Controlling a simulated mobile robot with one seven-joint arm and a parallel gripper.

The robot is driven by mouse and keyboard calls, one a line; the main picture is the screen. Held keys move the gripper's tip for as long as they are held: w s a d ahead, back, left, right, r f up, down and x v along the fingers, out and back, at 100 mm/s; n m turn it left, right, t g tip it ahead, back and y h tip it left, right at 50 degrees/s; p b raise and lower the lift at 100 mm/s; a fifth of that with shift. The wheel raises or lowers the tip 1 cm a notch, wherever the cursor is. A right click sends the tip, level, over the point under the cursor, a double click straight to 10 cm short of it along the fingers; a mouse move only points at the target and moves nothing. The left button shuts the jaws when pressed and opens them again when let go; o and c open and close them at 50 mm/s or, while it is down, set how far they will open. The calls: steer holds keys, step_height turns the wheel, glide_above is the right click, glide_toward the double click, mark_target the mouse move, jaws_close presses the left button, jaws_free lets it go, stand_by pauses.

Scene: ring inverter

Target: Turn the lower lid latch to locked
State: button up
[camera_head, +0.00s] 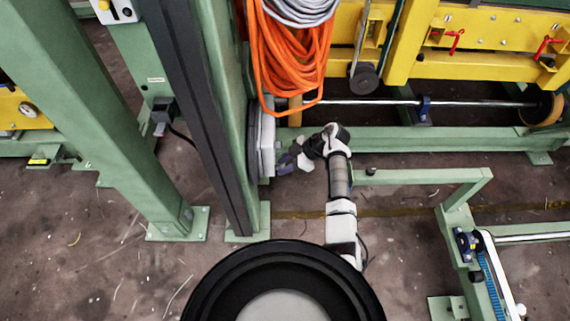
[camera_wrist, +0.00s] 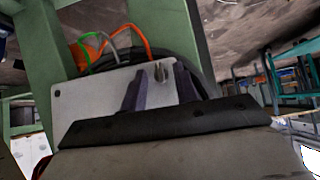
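A pale box lid (camera_head: 266,140) faces right on the side of the green post in the head view. In the wrist view the lid (camera_wrist: 90,100) is a light grey plate with a dark screw at its corner. A small grey latch (camera_wrist: 160,71) stands on the plate near its upper right. My gripper (camera_wrist: 160,80) has its two dark fingers apart, with the latch showing between their tips. I cannot tell whether either finger touches it. In the head view my gripper (camera_head: 286,161) is close to the lid's lower right, and the latch cannot be made out.
The green post (camera_head: 228,190) stands left of my gripper. An orange cable coil (camera_head: 290,60) hangs above it. A green rail (camera_head: 400,140) and yellow frame (camera_head: 470,65) lie behind. A low green frame (camera_head: 425,176) stands to the right. Open floor (camera_head: 300,215) shows below.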

jaws_close()
